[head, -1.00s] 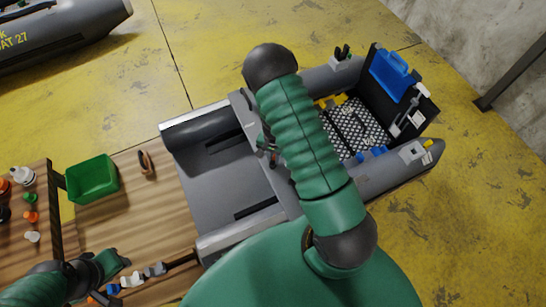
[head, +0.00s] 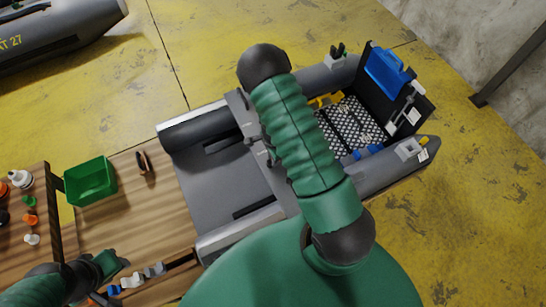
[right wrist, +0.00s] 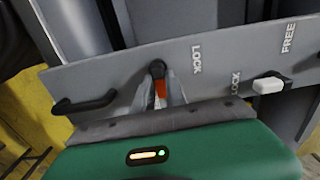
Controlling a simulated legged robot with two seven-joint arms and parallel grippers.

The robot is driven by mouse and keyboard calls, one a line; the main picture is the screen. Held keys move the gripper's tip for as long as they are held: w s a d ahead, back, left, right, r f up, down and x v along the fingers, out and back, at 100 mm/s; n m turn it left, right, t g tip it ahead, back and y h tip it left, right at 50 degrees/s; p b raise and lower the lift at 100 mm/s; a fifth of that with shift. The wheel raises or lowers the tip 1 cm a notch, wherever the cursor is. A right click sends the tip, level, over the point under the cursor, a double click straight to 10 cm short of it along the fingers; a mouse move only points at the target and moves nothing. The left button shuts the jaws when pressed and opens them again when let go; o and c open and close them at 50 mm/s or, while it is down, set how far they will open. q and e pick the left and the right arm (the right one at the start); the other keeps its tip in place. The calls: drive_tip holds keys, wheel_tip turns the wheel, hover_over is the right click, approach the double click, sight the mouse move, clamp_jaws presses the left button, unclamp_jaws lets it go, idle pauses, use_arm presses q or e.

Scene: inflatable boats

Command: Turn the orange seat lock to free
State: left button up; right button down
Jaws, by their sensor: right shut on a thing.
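The orange seat lock (right wrist: 160,89) is a short orange lever on a black pivot, set on the grey seat board (right wrist: 120,83). It points down in the right wrist view, with a LOCK label just right of its pivot. My right gripper (right wrist: 161,98) is shut on it, one finger on each side. In the head view the seat board (head: 240,108) is partly covered by my right arm, and the lock cannot be made out. My left gripper (head: 116,263) is low at the left over the wooden table, its fingers too small to read.
A white-tipped lever (right wrist: 268,85) lies right of the orange one, between LOCK and FREE labels. A black handle (right wrist: 85,103) is at the left. The grey boat (head: 215,170) adjoins the wooden table (head: 125,225), which holds a green bin (head: 90,181) and several small pieces.

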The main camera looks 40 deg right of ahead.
drive_tip(key=shift+m, duration=0.3)
drive_tip(key=c, duration=1.4)
unclamp_jaws()
drive_tip(key=shift+w, duration=0.1)
drive_tip(key=shift+o, duration=0.2)
wheel_tip(320, 180, up, 17)
drive_tip(key=shift+f+p, duration=0.2)
drive_tip(key=shift+p, duration=0.15)
